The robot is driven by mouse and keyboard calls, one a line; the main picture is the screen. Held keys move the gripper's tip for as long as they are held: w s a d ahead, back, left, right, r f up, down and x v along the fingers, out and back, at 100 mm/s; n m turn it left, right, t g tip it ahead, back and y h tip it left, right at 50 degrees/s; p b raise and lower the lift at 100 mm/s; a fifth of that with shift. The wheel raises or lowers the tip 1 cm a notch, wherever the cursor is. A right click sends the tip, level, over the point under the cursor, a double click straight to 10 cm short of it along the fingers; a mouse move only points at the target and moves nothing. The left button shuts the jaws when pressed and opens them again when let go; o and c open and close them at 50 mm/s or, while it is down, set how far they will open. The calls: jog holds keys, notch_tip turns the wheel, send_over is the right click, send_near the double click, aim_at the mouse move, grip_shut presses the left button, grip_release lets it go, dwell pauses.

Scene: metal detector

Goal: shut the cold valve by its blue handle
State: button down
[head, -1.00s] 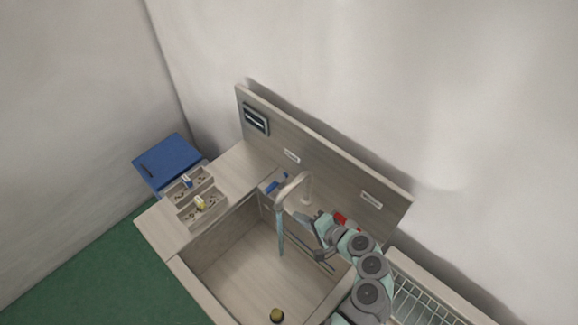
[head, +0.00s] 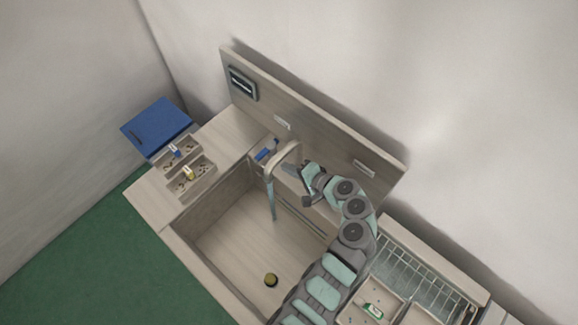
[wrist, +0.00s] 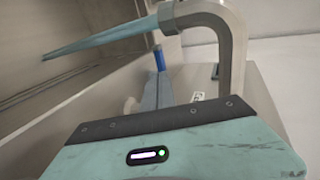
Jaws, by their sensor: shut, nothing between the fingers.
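The blue handle (head: 266,153) of the cold valve shows at the foot of the backboard, left of the tap (head: 290,152). A blue piece that looks like this handle (wrist: 159,58) also shows in the wrist view, beside the tap's upright pipe. A bluish stream (head: 271,200) runs from the spout down into the sink. My gripper (head: 291,169) is shut and empty, just right of the tap, with the spout between it and the blue handle. I cannot tell whether it touches the tap. The valve's exact turn is too small to read.
The tap's curved spout (wrist: 205,22) stands close in front of the wrist. The sink basin (head: 225,235) holds a dark round piece (head: 271,280). Small divided trays (head: 197,181) sit on the left counter. A wire rack (head: 425,275) lies to the right.

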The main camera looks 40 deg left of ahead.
aim_at(260, 155)
jog(key=p+x, duration=0.1)
jog(key=x, duration=0.9)
jog(key=shift+w+a+f, duration=0.1)
jog(key=shift+a, duration=0.15)
jog(key=shift+a, duration=0.1)
jog(key=shift+s+a+m+t+p, duration=0.35)
jog(key=shift+m+t+p, duration=0.35)
jog(key=shift+p, duration=0.25)
jog(key=shift+a+f+b, duration=0.1)
jog(key=shift+a+b, duration=0.3)
jog(key=shift+d, duration=0.1)
